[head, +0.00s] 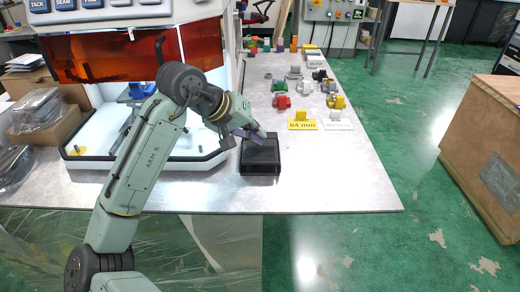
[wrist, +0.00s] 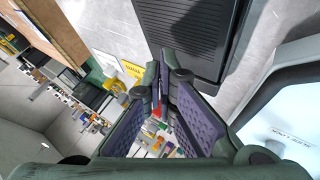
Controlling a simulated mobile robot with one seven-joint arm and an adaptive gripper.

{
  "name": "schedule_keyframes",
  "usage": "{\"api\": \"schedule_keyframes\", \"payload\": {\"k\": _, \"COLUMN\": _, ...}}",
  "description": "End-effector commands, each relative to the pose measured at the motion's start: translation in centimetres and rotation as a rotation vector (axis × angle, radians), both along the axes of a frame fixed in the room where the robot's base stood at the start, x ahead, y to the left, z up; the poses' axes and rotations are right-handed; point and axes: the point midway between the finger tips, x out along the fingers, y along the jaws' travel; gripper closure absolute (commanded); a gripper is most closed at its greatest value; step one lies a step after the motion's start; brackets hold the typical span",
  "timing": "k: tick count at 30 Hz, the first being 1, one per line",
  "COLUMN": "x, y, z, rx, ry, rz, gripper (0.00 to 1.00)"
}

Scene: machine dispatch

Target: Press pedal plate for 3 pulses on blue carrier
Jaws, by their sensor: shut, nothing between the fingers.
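The pedal plate (head: 260,156) is a black, ribbed block on the metal table, right of the enclosed machine. It also fills the top of the wrist view (wrist: 195,30). My gripper (head: 261,134) is shut and empty, low over the pedal plate's far part in the head view. I cannot tell whether the fingertips touch it. In the wrist view the fingers (wrist: 162,84) converge just beside the plate's edge. A blue carrier (head: 142,90) shows inside the machine, partly hidden behind my arm.
The white machine (head: 205,150) with an orange window stands left, topped by a panel of blue buttons (head: 64,4). Behind the plate lie several coloured parts (head: 281,102) and a yellow "64 mm" sign (head: 302,124). The table's front right is clear. A wooden crate (head: 485,150) stands right.

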Motion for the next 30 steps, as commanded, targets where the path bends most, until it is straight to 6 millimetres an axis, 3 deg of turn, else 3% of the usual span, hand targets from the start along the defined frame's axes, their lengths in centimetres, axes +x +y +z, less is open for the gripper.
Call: {"api": "schedule_keyframes", "payload": {"k": 30, "x": -0.11, "y": -0.01, "z": -0.99, "rx": 0.0, "ry": 0.0, "rz": 0.0, "gripper": 1.0}}
